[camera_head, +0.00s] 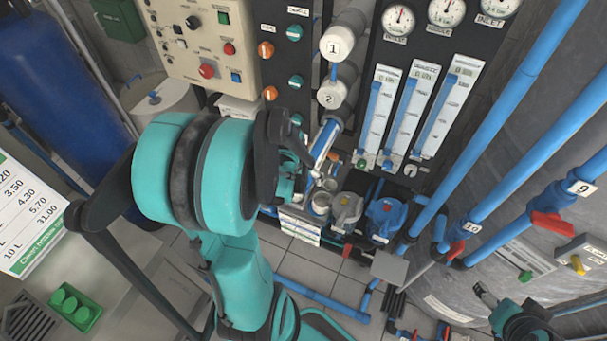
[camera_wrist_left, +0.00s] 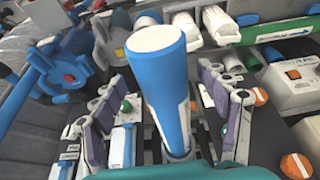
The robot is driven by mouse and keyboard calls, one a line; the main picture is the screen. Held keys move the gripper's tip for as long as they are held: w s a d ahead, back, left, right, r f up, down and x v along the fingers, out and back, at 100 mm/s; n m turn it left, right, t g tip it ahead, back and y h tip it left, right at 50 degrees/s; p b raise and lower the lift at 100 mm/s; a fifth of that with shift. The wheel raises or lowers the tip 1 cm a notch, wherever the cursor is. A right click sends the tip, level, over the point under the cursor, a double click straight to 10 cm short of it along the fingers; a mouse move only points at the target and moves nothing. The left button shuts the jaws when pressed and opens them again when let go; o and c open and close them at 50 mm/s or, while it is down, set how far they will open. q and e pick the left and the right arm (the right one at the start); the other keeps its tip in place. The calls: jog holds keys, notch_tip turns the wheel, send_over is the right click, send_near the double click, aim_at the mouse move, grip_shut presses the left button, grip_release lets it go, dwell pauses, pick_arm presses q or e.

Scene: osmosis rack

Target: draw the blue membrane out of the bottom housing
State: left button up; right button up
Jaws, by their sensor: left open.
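The blue membrane (camera_head: 324,142) sticks out of the open lower end of the bottom housing (camera_head: 334,120) in the head view. In the left wrist view the membrane (camera_wrist_left: 157,62) is a blue cylinder with a white end face, pointing toward the camera. My left gripper (camera_wrist_left: 160,82) is open, with one finger on each side of the membrane and visible gaps between. In the head view the left gripper (camera_head: 291,168) is partly hidden by my arm. My right gripper (camera_head: 487,297) is low at the right edge, small and unclear.
White-capped housings 1 (camera_head: 337,44) and 2 (camera_head: 331,95) sit above. A grey pump (camera_head: 346,210) and a blue pump (camera_head: 385,217) stand below right. Flow meters (camera_head: 413,112) and blue pipes (camera_head: 520,75) are on the right. A control box (camera_head: 208,45) is at upper left.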

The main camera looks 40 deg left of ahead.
pick_arm(q)
jog(key=v, duration=1.2)
jog(key=shift+d+f, duration=0.1)
